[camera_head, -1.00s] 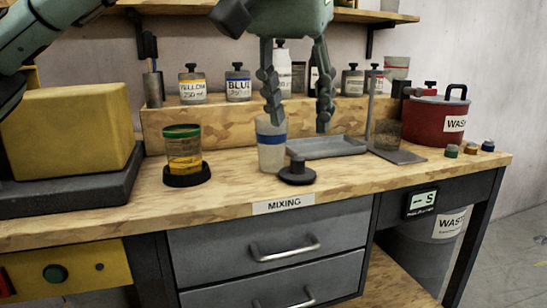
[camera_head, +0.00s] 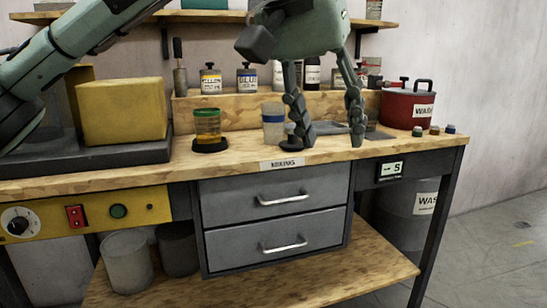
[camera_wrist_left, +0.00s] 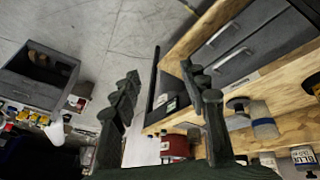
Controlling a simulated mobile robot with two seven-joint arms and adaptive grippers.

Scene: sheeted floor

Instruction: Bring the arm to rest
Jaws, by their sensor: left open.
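My left arm comes in from the upper left of the head view. Its gripper (camera_head: 331,138) hangs fingers down over the front right part of the workbench (camera_head: 235,158). The two fingers are wide apart, with nothing between them. In the left wrist view the open fingers (camera_wrist_left: 158,76) also show apart, with floor and bench behind them. A blue-banded cup (camera_head: 273,128) stands just left of the fingers, apart from them. A dark round lid-like piece (camera_head: 291,144) is partly hidden by the left finger. My right gripper is out of view.
A green-rimmed jar (camera_head: 208,125) holding amber contents stands on a black base. A yellow block (camera_head: 124,112) sits at the left. Floor at right is clear.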

